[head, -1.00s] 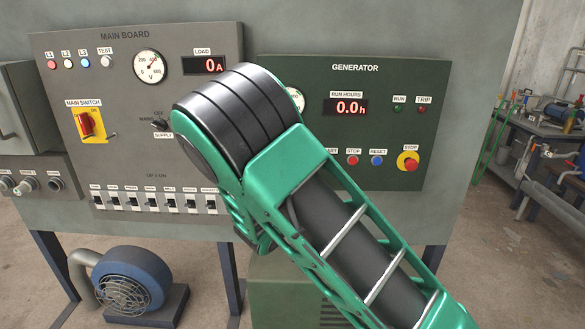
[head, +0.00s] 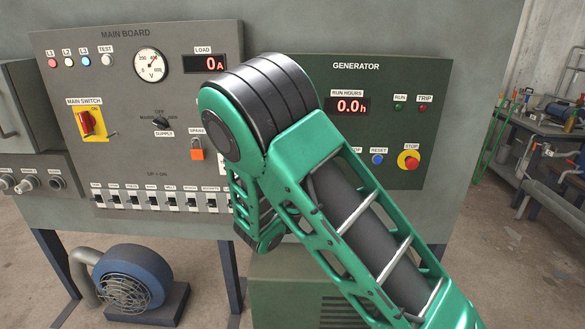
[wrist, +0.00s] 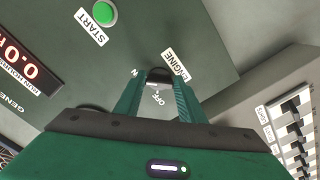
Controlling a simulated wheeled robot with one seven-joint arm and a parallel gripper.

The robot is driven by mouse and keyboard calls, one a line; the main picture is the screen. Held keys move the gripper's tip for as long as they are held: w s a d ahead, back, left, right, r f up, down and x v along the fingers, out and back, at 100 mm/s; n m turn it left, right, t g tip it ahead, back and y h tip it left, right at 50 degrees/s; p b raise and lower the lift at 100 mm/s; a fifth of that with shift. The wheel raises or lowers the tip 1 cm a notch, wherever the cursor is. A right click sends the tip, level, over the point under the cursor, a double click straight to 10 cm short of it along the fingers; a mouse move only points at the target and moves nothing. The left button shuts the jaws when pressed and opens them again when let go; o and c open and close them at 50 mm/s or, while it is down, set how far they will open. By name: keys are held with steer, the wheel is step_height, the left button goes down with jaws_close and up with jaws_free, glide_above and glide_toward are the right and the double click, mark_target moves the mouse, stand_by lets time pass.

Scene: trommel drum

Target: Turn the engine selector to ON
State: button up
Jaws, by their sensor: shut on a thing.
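The engine selector (wrist: 158,75) is a small dark knob on the green generator panel in the wrist view, beside the ENGINE label (wrist: 175,65). An OFF mark shows just below the knob, and part of another mark, an N, shows to its left. My gripper (wrist: 157,84) has one green finger on each side of the knob and is shut on it. Which way the knob points is hard to tell. In the head view my arm hides the selector and my gripper from sight. The generator panel (head: 435,95) is partly covered by it too.
The green START button (wrist: 103,12) is close by in the wrist view. A row of breaker switches (wrist: 295,130) lies to the right. In the head view, the main board (head: 110,160) carries the red main switch (head: 87,123) and an orange padlock (head: 196,154).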

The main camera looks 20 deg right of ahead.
steer(key=shift+a+f, duration=0.1)
steer(key=shift+f, duration=0.1)
steer(key=o, duration=1)
steer(key=shift+o, duration=0.2)
steer(key=shift+r, duration=0.1)
steer(key=shift+s, duration=0.1)
steer(key=v, duration=1)
steer(key=shift+s, duration=0.2)
